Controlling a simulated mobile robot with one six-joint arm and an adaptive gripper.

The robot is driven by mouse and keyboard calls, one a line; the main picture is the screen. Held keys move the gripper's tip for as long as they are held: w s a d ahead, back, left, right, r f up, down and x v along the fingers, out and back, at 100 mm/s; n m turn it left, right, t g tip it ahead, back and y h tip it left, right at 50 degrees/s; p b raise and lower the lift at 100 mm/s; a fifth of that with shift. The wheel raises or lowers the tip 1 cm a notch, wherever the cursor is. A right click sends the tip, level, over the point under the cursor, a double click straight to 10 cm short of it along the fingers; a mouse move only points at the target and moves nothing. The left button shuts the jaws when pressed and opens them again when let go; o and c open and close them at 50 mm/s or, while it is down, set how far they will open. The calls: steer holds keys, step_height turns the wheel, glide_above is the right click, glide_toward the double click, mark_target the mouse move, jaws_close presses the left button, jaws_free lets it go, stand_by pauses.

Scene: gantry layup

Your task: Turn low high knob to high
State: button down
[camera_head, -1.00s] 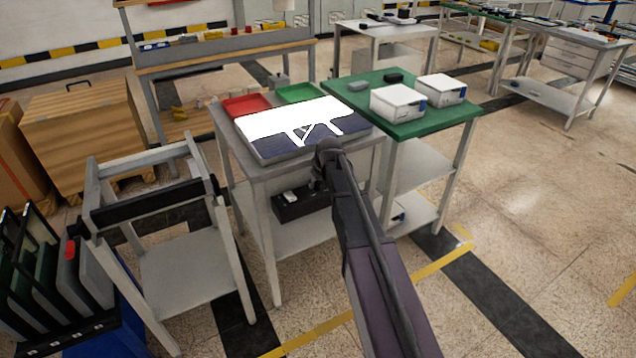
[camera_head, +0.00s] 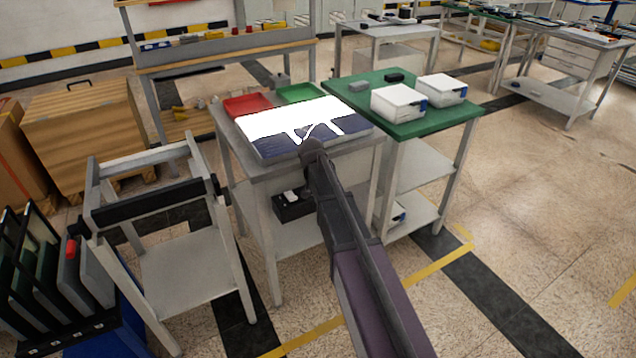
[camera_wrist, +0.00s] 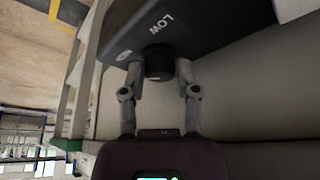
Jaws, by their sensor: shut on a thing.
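In the wrist view a dark control box (camera_wrist: 215,22) fills the top, with the white word LOW on its face. A smaller pale mark on the face, left of the knob, is unreadable. A short black round knob (camera_wrist: 158,64) stands out from the box. My gripper (camera_wrist: 159,72) has one finger on each side of the knob and is shut on it. In the head view a black box (camera_head: 290,208) under the tabletop, partly covered by my arm, looks like the same one. My gripper is hidden there.
A grey table (camera_head: 235,160) carries a dark panel with a bright white area (camera_head: 285,118), a red tray (camera_head: 247,104) and a green tray (camera_head: 300,92). A green-topped table (camera_head: 430,125) with white boxes adjoins at right. A grey frame stand (camera_head: 190,270) is at left.

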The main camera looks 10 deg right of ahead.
steer(key=shift+s, duration=0.1)
stand_by(0.4)
steer(key=shift+c, duration=1.7)
jaws_free()
